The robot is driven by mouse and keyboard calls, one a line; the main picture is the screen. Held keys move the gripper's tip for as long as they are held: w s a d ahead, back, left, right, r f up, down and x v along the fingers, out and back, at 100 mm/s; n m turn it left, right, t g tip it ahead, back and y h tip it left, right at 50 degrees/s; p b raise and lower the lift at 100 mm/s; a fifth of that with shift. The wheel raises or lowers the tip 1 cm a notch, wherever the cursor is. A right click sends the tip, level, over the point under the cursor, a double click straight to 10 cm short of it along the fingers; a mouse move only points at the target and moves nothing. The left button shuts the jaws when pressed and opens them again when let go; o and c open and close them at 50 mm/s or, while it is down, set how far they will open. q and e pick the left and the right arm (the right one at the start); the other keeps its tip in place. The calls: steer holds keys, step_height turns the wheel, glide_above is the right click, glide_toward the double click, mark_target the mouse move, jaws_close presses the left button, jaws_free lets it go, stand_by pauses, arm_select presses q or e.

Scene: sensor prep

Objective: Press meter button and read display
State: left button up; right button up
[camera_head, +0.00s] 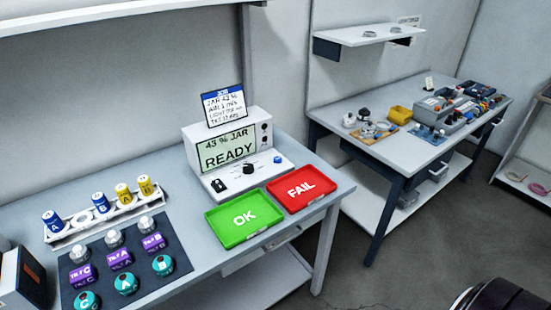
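The white meter (190,142) stands at the back of the near table. Its greenish display (226,148) is lit and reads "43 % JAR" above "READY". On its front ledge are a blue button (278,160) at the right, a black knob (248,169) in the middle and a small black switch or socket (219,185) at the left. A card (225,105) with a blue header stands on top; its first line reads "JAR 43 %", and the smaller text is hard to read. Neither of my grippers is in view, and nothing touches the meter.
A green OK tray (213,214) and a red FAIL tray (324,180) lie before the meter. A white rack (130,212) of blue and yellow jars and a dark mat (142,273) with several labelled parts are at left. A second, cluttered table (390,150) stands behind right.

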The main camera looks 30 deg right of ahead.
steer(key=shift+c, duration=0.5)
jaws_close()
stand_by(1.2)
